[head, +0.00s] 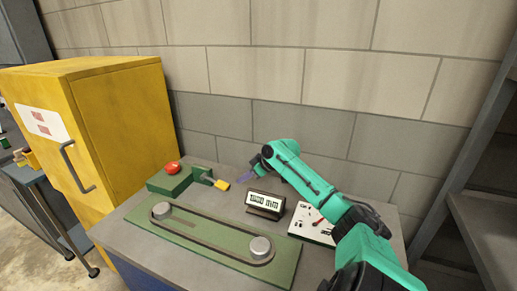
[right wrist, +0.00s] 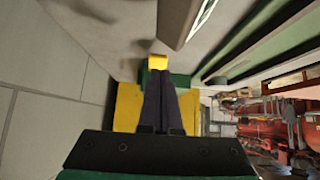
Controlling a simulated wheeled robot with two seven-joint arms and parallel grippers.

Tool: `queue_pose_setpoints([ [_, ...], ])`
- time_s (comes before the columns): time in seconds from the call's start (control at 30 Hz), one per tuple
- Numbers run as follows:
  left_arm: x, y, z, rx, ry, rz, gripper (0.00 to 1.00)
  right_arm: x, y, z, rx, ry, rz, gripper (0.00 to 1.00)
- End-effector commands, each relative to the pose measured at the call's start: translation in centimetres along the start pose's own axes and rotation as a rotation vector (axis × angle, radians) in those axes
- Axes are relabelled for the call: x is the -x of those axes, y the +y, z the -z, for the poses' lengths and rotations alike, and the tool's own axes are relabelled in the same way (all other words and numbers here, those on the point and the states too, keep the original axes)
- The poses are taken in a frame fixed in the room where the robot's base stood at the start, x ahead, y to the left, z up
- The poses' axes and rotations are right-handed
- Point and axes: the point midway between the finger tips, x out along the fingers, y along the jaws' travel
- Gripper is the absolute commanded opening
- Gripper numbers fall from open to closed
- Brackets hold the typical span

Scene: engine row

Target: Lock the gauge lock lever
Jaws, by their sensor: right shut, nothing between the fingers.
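A green lever arm (head: 202,174) with a yellow tip (head: 221,184) reaches right from a green block (head: 170,180) on the workbench. A red knob (head: 172,167) sits on top of the block. It is the likeliest lock lever, though no label on it is readable. My right gripper (head: 257,161) is shut and empty, to the right of the yellow tip and near the back wall. In the right wrist view its fingers (right wrist: 159,78) lie together, with the yellow tip (right wrist: 158,61) just beyond them; contact cannot be told. My left gripper is out of view.
A belt loop on two pulleys (head: 210,232) fills the bench front. A yellow cabinet (head: 125,125) stands left; a block wall (head: 300,70) closes the back.

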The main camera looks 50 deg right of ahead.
Motion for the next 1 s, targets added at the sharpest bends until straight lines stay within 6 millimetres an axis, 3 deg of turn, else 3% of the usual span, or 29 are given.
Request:
queue_pose_setpoints([
  [0.1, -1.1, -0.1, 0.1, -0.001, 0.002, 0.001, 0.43, 1.3, -0.1, -1.9, 0.002, -0.003, 0.000, 0.00],
  [0.3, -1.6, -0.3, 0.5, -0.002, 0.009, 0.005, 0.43, 3.4, 0.0, -3.4, 0.003, 0.002, 0.000, 0.00],
  [1.0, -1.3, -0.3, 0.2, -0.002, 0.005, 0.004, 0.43, 4.2, 0.1, -3.4, 0.004, 0.004, -0.003, 0.00],
])
